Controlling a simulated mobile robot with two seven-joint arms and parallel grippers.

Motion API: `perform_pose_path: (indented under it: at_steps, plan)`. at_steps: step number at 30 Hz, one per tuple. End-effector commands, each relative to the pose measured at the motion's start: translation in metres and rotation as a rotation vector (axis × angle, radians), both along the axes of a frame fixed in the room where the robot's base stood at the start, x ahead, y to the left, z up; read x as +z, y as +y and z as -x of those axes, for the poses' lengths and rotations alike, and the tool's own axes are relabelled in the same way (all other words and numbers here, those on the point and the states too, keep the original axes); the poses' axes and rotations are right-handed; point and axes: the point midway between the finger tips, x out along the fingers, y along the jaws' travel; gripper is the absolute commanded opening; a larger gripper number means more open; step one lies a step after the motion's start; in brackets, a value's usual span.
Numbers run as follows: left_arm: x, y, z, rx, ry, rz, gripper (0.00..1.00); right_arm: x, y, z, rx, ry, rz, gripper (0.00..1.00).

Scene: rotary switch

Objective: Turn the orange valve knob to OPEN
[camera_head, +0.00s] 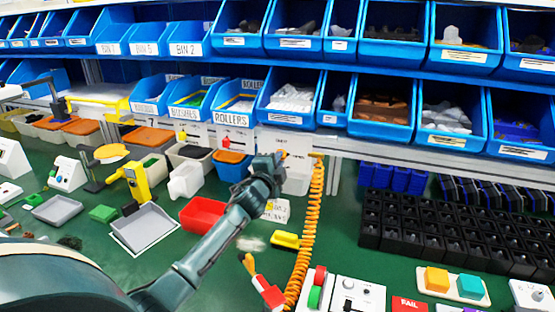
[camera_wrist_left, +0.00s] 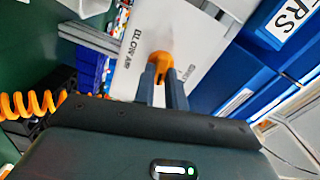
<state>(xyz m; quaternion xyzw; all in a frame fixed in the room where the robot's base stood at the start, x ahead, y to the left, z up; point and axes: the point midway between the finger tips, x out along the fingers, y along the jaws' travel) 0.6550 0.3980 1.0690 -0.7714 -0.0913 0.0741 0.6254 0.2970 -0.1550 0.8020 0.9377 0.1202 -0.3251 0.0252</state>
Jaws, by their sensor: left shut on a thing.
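The orange valve knob (camera_wrist_left: 161,59) sits on a white plate (camera_wrist_left: 135,75) printed with "BLOW AIR" in the left wrist view. Another label on the plate, to the right of the knob, is partly hidden and I cannot read it. My left gripper (camera_wrist_left: 163,78) has its two fingers on either side of the knob and is shut on it. In the head view my left gripper (camera_head: 276,160) reaches up to the white plate (camera_head: 285,141) below the blue bins, and the knob is mostly hidden there. My right gripper is not in view.
An orange coiled hose (camera_head: 309,225) hangs just right of my left gripper. Blue bins (camera_head: 290,92) line the shelves above the plate. A red tray (camera_head: 203,215), a yellow block (camera_head: 286,240) and black racks (camera_head: 410,225) stand on the green bench.

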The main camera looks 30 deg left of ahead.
Motion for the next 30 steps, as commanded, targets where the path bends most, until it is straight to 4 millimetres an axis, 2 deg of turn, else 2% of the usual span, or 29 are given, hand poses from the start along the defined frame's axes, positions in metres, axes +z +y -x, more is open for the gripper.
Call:
perform_pose_path:
  at_steps: [12,29,30]
  plan:
    - [0.0007,0.0,-0.0002,-0.001,0.044,-0.192,0.0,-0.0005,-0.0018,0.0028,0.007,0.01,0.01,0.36]
    - [0.0003,-0.0002,-0.0003,-0.001,0.051,-0.221,0.0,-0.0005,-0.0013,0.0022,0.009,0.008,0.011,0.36]
    - [0.0002,-0.0001,-0.0002,-0.001,0.051,-0.221,0.14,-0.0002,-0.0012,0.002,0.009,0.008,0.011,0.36]
